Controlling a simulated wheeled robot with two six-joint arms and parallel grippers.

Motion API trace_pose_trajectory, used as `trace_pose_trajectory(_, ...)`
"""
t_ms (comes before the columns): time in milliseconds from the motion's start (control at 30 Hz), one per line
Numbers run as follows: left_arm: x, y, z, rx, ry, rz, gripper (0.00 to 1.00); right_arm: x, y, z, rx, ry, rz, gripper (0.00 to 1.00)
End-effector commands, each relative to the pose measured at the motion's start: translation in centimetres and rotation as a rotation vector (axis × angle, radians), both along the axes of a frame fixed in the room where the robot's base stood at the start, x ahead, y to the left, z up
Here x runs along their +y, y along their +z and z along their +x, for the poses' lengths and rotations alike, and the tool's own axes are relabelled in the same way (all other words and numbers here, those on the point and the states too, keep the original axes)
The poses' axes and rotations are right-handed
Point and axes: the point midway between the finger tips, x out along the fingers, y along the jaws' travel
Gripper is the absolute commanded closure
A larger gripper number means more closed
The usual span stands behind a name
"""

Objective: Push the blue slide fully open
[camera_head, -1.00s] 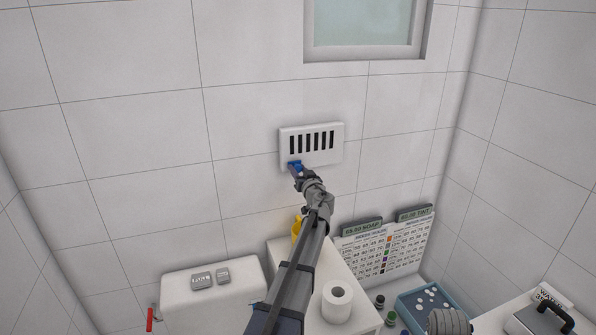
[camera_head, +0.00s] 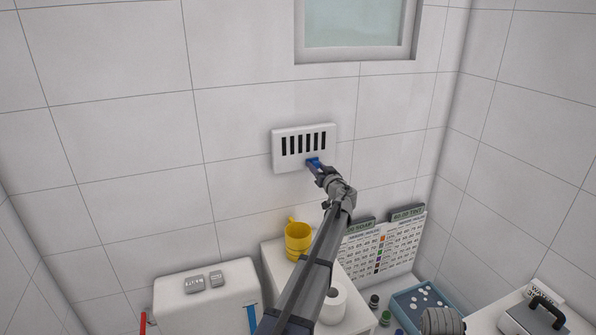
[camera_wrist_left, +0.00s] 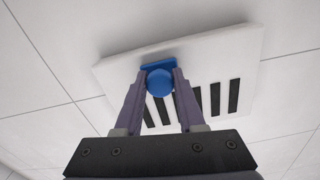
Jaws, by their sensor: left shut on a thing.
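The blue slide (camera_head: 313,161) sits at the lower edge of a white wall vent (camera_head: 279,160) with several dark upright slots, right of the vent's middle in the head view. My left gripper (camera_head: 316,165) is shut on the slide's knob. In the left wrist view the round blue knob (camera_wrist_left: 160,82) is between the two fingers of the left gripper (camera_wrist_left: 160,88), with a flat blue plate behind it. The vent (camera_wrist_left: 235,50) fills the upper part of that view and its dark slots show. My right gripper is not in view.
A white cistern (camera_head: 175,300) is at the lower left. A window (camera_head: 355,25) is above. The tiled wall around the vent is clear.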

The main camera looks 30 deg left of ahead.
Motion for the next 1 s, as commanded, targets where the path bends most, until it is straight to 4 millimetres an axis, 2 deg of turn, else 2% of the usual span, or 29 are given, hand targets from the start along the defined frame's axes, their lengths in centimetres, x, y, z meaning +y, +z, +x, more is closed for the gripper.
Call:
trace_pose_trajectory(33, -0.8, 0.0, 1.3, 0.0, -0.003, 0.001, 1.0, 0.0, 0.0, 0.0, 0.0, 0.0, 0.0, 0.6)
trace_pose_trajectory(167, -2.1, 0.0, 2.6, 0.0, -0.001, 0.001, 1.0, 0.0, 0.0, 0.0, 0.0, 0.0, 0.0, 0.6)
trace_pose_trajectory(567, -2.5, 0.0, 2.9, 0.0, 0.0, 0.001, 1.0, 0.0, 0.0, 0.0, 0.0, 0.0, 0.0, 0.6)
trace_pose_trajectory(600, -2.5, 0.0, 2.9, 0.0, 0.0, 0.001, 0.58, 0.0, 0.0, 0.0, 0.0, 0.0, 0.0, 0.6)
trace_pose_trajectory(833, -2.4, 0.0, 2.8, 0.001, 0.0, 0.001, 0.32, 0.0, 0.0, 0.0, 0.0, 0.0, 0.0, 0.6)
trace_pose_trajectory(1000, -2.4, 0.0, 2.8, 0.001, 0.0, 0.001, 0.31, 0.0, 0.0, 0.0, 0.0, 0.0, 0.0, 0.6)
